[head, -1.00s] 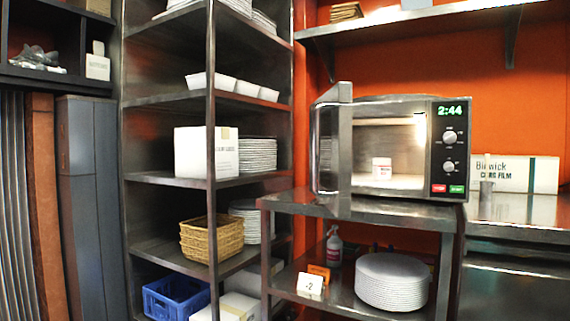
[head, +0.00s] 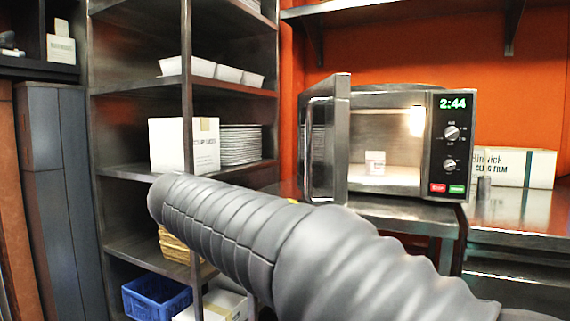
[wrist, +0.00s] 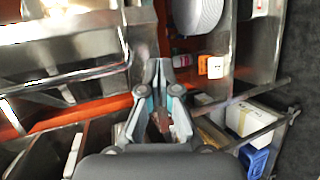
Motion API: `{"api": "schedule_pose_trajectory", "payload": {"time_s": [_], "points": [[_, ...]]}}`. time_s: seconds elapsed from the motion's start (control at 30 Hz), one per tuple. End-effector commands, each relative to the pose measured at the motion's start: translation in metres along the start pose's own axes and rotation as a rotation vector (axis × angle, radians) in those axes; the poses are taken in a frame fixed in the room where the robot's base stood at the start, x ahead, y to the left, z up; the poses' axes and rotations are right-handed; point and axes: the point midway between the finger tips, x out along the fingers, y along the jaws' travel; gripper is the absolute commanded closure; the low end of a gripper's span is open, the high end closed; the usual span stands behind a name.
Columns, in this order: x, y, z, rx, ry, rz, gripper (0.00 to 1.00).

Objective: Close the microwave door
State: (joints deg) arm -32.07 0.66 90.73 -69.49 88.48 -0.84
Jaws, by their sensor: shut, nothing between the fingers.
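The microwave (head: 450,102) stands on a steel table in the head view, with its clock showing 2:44. Its door (head: 341,140) is open, hinged at the left and sticking out toward me. A small white container (head: 375,163) with a red label is inside the lit cavity. My grey arm crosses the lower part of the head view, in front of the table, and my gripper is not visible there. In the wrist view my gripper (wrist: 158,66) is shut with nothing between its fingers. Steel surfaces fill the upper left there; I cannot tell whether the door is among them.
A steel shelf rack (head: 187,100) with boxes and plates (head: 240,145) stands left of the microwave. A cling film box (head: 515,167) lies on the counter at right. The wrist view shows stacked plates (wrist: 197,14), an orange sign (wrist: 211,67) and a blue crate (wrist: 255,160).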

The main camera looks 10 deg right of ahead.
Motion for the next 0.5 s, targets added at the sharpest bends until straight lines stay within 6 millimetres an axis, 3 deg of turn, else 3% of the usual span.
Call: {"api": "schedule_pose_trajectory", "payload": {"time_s": [0.03,0.1,0.3,0.5], "points": [[-0.019,0.016,-0.022,-0.007,0.002,0.071,1.00],[-0.040,0.033,-0.042,-0.003,-0.006,0.160,1.00],[-0.086,0.058,-0.072,0.027,-0.019,0.320,1.00],[-0.089,0.066,-0.077,0.038,-0.025,0.358,1.00]]}}
